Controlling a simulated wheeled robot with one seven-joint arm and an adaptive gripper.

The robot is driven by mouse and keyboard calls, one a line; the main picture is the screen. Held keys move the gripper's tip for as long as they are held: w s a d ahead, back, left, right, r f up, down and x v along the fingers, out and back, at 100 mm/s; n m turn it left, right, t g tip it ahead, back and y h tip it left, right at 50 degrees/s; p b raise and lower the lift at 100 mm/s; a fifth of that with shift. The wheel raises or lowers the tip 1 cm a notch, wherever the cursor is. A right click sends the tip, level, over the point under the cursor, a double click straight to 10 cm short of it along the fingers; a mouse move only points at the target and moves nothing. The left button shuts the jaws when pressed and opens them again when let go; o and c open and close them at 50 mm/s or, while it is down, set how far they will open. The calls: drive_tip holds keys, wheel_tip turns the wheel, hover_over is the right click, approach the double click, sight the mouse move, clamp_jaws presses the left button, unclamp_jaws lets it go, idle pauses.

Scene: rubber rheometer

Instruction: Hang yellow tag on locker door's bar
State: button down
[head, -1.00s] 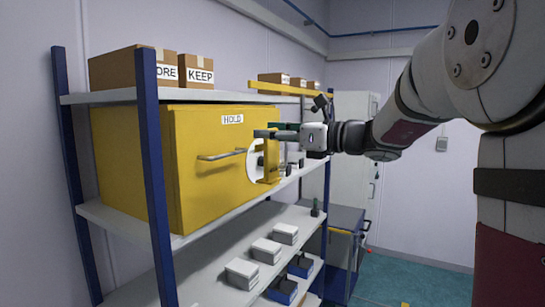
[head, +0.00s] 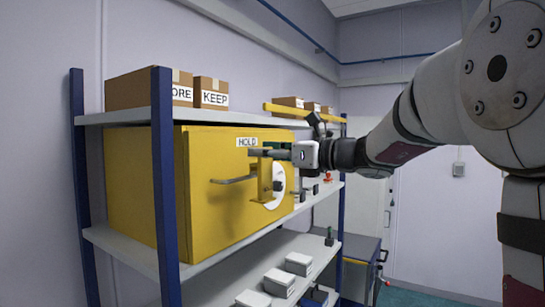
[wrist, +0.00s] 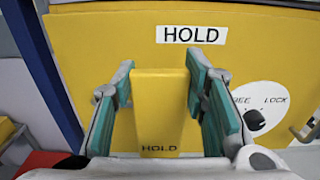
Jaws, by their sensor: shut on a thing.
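The yellow tag (head: 265,178), marked HOLD, is between the teal-padded fingers of my gripper (head: 268,153). In the wrist view the tag (wrist: 160,105) stands upright between the two fingers (wrist: 160,100). The yellow locker (head: 195,200) sits on the shelf, its door bearing a HOLD label (head: 247,142). The door's bar (head: 230,180) is a grey horizontal handle. In the head view the tag appears at the bar's right end; I cannot tell whether they touch. The bar is not clear in the wrist view.
A white FREE/LOCK dial (wrist: 255,115) is on the door, right of the tag. Boxes (head: 211,92) sit on the top shelf, and white boxes (head: 280,281) lie below.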

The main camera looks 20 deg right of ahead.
drive_tip(key=shift+b+x, duration=0.6)
drive_tip(key=shift+x, duration=0.95)
drive_tip(key=shift+f, duration=0.9)
drive_tip(key=c, duration=0.9)
unclamp_jaws()
drive_tip(key=shift+s, duration=0.1)
